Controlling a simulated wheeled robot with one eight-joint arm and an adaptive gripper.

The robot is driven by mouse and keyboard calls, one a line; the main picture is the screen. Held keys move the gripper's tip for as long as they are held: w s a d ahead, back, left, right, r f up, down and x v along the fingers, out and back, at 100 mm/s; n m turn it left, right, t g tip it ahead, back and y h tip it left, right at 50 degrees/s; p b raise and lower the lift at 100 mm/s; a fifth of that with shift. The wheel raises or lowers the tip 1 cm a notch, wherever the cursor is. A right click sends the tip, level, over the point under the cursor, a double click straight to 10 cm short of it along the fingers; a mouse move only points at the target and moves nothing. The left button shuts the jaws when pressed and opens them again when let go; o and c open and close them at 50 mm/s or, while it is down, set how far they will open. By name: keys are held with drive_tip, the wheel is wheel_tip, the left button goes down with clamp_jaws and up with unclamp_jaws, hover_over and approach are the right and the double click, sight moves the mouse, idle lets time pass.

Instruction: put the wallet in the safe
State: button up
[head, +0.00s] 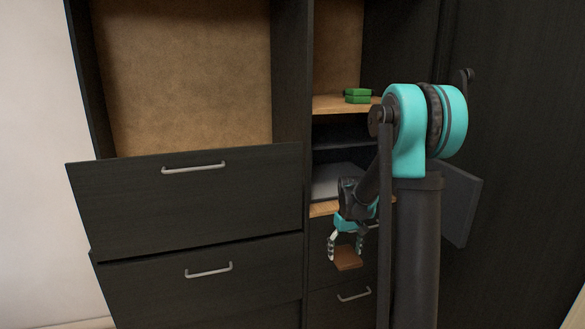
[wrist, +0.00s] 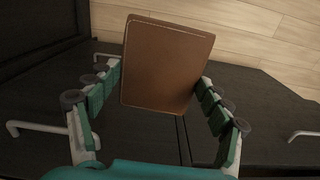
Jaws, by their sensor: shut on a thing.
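The brown wallet (head: 347,259) hangs between the fingers of my gripper (head: 346,249), in front of the drawers below the safe. In the wrist view the wallet (wrist: 166,64) shows its flat face, slightly tilted, between the two fingers of my gripper (wrist: 160,85). My gripper is shut on it. The safe (head: 335,182) is the dark box with a grey floor in the right-hand cabinet bay, above and behind the gripper. Its door (head: 461,205) stands open to the right. My arm hides part of the safe opening.
Green boxes (head: 357,96) lie on the wooden shelf (head: 340,104) above the safe. Two wide drawers (head: 185,200) on the left jut out, with metal handles. Another drawer handle (head: 354,294) is below the wallet. Wooden floor (wrist: 260,35) shows in the wrist view.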

wheel_tip(320, 180, down, 10)
drive_tip(key=m, duration=0.3)
drive_tip(key=shift+w+d+f, duration=0.15)
drive_tip(key=shift+w+d, duration=0.15)
drive_tip(key=shift+d, duration=0.05)
